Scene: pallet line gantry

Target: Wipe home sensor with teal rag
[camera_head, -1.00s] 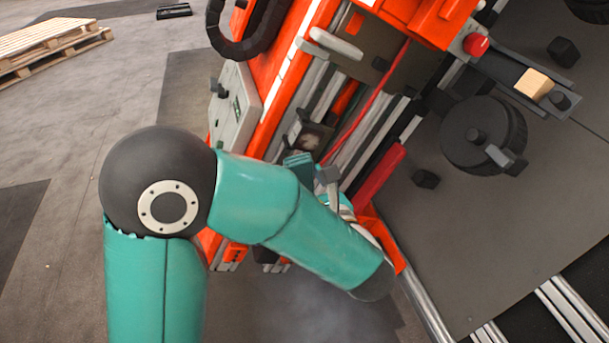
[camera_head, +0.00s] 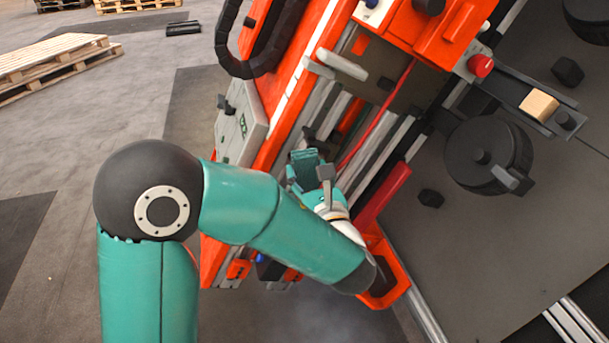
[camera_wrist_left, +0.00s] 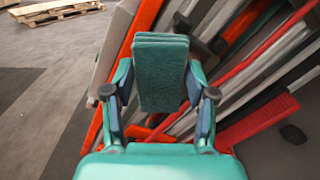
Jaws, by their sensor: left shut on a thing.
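The teal rag (camera_wrist_left: 161,75) is a folded, flat block held upright between the fingers of my left gripper (camera_wrist_left: 158,100). In the head view the rag (camera_head: 305,168) is small, at the end of my left gripper (camera_head: 312,185), in front of the orange gantry's rails. I cannot pick out the home sensor for certain; the rag and gripper cover part of the rail area. I cannot tell whether the rag touches the machine. My right gripper is not in view.
The orange gantry frame (camera_head: 283,95) with a red rod and grey rails lies close around the gripper. A grey panel box (camera_head: 240,125) is left of it. A red button (camera_head: 480,65) and a black wheel (camera_head: 487,155) are right. Wooden pallets (camera_head: 50,60) stand far left.

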